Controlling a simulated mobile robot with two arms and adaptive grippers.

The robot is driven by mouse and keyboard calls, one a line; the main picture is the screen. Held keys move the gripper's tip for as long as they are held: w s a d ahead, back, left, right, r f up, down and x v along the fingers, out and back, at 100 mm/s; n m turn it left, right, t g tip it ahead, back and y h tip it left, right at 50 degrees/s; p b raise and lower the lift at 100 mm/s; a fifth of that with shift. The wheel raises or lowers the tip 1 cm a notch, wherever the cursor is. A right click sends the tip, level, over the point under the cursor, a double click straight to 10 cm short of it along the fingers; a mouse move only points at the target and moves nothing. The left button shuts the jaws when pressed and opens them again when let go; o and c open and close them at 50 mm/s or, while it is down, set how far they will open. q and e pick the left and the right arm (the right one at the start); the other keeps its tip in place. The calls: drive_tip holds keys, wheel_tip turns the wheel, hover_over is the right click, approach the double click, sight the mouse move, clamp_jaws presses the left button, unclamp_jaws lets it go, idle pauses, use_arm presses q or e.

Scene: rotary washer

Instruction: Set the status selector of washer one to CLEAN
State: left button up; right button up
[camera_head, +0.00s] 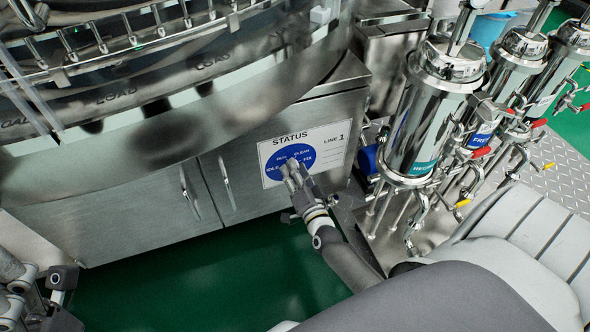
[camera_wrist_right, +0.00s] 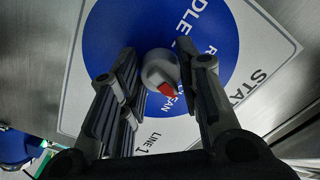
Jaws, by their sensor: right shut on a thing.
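The status selector is a round grey knob with a red mark (camera_wrist_right: 160,70), set on a blue disc (camera_wrist_right: 110,35) on a white STATUS panel (camera_head: 331,146) marked LINE 1. The disc has IDLE, RUN, CLEAN and FIX around it. In the wrist view the red mark faces the lower right, towards letters ending in "AN", which are partly hidden by the finger. My right gripper (camera_head: 291,170) is at the disc, its fingers on both sides of the knob and shut on it. My left gripper (camera_head: 40,287) is at the lower left, away from the panel; its opening is unclear.
The panel is on a steel cabinet (camera_head: 110,225) with door handles below the big round washer body (camera_head: 200,110). Steel filter cylinders (camera_head: 432,115) with pipes and valves stand to the right. Green floor (camera_head: 200,280) is clear in front.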

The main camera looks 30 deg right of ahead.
drive_tip(key=shift+m, duration=1)
drive_tip(key=o, duration=1)
drive_tip(key=shift+c, duration=0.2)
drive_tip(key=shift+o, duration=0.3)
drive_tip(key=v, duration=1.2)
